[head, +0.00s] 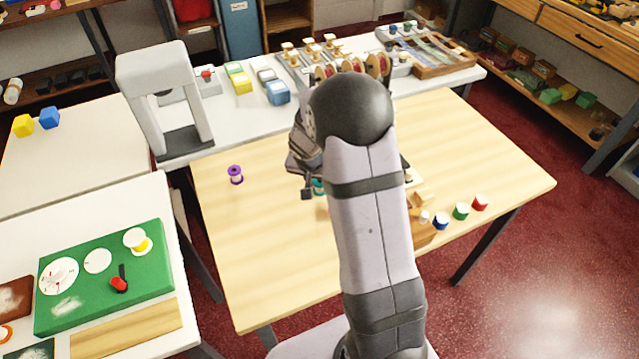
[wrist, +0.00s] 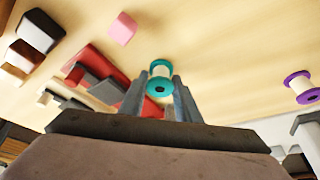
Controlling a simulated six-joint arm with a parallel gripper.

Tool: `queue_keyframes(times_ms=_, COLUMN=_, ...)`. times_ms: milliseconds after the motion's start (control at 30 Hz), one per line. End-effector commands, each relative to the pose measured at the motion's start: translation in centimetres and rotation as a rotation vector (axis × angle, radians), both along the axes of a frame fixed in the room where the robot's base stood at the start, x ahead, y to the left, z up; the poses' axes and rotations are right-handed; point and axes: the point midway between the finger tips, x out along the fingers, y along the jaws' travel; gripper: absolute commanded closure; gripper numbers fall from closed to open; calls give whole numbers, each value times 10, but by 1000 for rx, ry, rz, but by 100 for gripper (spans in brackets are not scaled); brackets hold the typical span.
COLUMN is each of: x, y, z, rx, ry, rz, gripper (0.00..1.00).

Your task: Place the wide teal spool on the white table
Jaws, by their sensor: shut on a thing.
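The teal spool (wrist: 160,80) has teal flanges and a pale middle, and sits between the two fingers of my gripper (wrist: 158,92) in the wrist view. My gripper is shut on it, over the wooden table (head: 262,240). In the head view only a sliver of the teal spool (head: 319,187) shows beside my gripper (head: 311,188); my arm hides the rest. I cannot tell whether the spool touches the wood. White-topped surfaces stand behind (head: 225,108), at the left (head: 75,170) and at the front left (head: 30,240).
A purple spool (head: 235,174) stands on the wood, left of my gripper. Blue (head: 441,221), green (head: 461,211) and red (head: 480,202) spools stand at the right. A grey arch (head: 165,100) and many items crowd the back counter. The left white top has free room around yellow and blue blocks.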

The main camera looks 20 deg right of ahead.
Motion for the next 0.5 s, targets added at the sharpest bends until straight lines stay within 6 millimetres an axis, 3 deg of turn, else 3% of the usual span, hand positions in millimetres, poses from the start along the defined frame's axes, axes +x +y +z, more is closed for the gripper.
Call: queue_keyframes(times_ms=500, x=1, y=0, z=77, rx=1, ry=-6, rz=0, gripper=95)
